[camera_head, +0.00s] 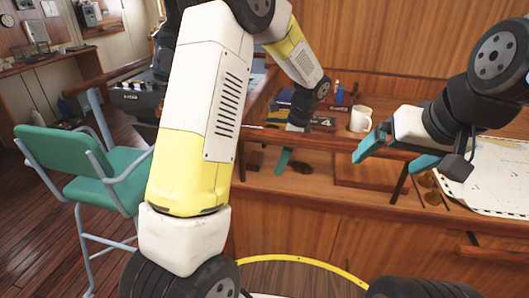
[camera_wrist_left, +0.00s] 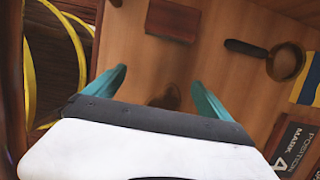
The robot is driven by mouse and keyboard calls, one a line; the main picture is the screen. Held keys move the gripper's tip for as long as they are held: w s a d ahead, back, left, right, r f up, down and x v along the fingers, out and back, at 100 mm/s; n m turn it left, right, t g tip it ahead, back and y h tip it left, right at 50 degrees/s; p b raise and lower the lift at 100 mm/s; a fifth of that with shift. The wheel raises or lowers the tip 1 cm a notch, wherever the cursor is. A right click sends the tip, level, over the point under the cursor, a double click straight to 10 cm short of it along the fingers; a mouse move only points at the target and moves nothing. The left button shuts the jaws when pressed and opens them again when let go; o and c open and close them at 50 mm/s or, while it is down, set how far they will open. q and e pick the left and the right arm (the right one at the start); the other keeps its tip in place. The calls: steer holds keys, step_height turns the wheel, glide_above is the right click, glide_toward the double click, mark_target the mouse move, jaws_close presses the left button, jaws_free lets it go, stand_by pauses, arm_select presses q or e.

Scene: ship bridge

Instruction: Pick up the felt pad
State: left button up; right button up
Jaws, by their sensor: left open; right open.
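A flat reddish-brown rectangular piece, which looks like the felt pad (camera_wrist_left: 173,19), lies on the wooden surface at the top of the left wrist view. In the head view it shows as a small dark red piece (camera_head: 255,160) left of my left gripper (camera_head: 283,160). In the left wrist view my left gripper (camera_wrist_left: 158,78) has its teal fingers spread with nothing held between them, and the pad lies beyond the fingertips. My right gripper (camera_head: 395,156) is open and empty, above the right part of the counter.
A magnifying glass (camera_wrist_left: 265,50) lies right of the pad. A box marked "POSITION MARK 4" (camera_wrist_left: 297,150) is near the lower right corner. A white mug (camera_head: 360,120) stands behind the rail, and a chart (camera_head: 500,175) lies at right. A green chair (camera_head: 85,165) stands at left.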

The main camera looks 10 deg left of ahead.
mark_target(256, 157)
arm_select(q)
steer(key=a, duration=0.3)
steer(key=shift+a, duration=0.15)
steer(key=a, duration=0.5)
steer(key=shift+w+a+f, duration=0.1)
steer(key=shift+a+f, duration=0.15)
steer(key=shift+f, duration=0.3)
steer(key=c, duration=1.5)
steer(key=shift+o, duration=0.2)
step_height(256, 157, up, 18)
